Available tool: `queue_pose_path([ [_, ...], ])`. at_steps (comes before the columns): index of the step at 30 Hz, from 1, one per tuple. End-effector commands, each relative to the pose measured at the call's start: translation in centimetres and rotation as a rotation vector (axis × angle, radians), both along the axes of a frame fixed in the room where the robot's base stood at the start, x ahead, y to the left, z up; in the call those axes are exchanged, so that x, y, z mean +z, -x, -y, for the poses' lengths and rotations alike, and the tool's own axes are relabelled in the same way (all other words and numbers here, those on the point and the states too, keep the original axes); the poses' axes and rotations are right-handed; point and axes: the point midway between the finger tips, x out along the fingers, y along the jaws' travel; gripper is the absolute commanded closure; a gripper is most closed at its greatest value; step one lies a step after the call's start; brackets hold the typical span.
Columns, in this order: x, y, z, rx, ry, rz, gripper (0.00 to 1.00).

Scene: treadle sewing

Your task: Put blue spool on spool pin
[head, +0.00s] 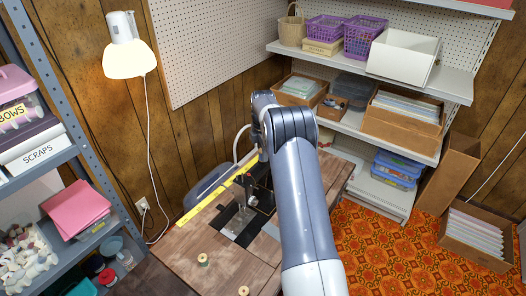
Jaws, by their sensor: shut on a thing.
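My gripper (252,197) shows as a small dark shape below my wrist, over the sewing machine on the wooden table. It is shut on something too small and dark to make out. The sewing machine's silver bed plate (243,224) shows just below it, and much of the machine is hidden behind my gripper and arm. I cannot make out the spool pin or a clearly blue spool. A pale greenish spool (204,260) stands on the table's front left, and another light spool (243,291) stands at the picture's bottom edge.
The wooden table top (185,255) has free room at its front left. A yellow measuring tape (205,200) lies along its back left edge. A blue-grey chair back (214,179) is behind it. A lamp (126,50) hangs on the wall. Loaded shelves stand left and right.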

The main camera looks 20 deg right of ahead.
Motion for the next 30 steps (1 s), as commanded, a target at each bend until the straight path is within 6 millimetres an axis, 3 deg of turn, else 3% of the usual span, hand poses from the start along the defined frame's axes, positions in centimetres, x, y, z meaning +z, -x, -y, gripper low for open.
queue_pose_path([
  [9,-0.2,0.0,0.0,0.000,0.000,0.000,0.93],
  [10,-0.2,0.0,0.0,0.000,0.000,0.000,0.71],
  [19,-0.2,0.0,0.0,0.000,0.000,0.000,0.47],
  [26,-0.2,0.0,0.0,0.000,0.000,0.000,0.47],
  [30,0.8,-0.1,0.0,0.000,0.001,0.002,0.47],
])
